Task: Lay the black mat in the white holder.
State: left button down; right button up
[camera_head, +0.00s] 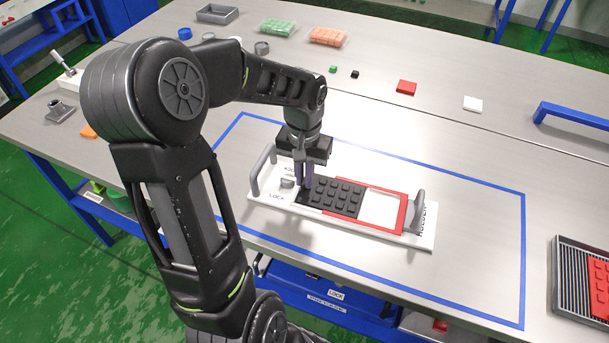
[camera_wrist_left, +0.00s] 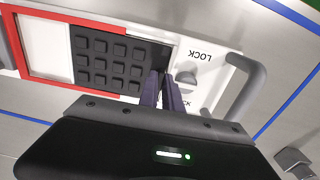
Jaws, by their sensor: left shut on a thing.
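The white holder (camera_head: 275,198) lies on the table inside the blue outline, with a grey handle at its left and a grey upright part at its right. It also shows in the left wrist view (camera_wrist_left: 214,75). A red frame (camera_head: 403,214) lies on the holder. The black mat (camera_head: 337,197), with rows of raised square studs, lies at the left part of the red frame; it also shows in the left wrist view (camera_wrist_left: 108,62). My left gripper (camera_head: 306,186) points down and is shut on the mat's left edge. Whether the mat rests flat is unclear. My right gripper is not seen.
A dark ribbed tray (camera_head: 565,300) with a red piece stands at the right. A red block (camera_head: 406,87), a white block (camera_head: 472,104) and boxes of green and orange pieces (camera_head: 328,37) are at the back. The blue-outlined area right of the holder is clear.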

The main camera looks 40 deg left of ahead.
pick_arm(q)
jog(key=shift+f, duration=0.2)
jog(key=c, duration=1.8)
grip_release()
jog(key=shift+r, duration=0.1)
notch_tip(320, 180, up, 12)
jog(key=shift+r, duration=0.1)
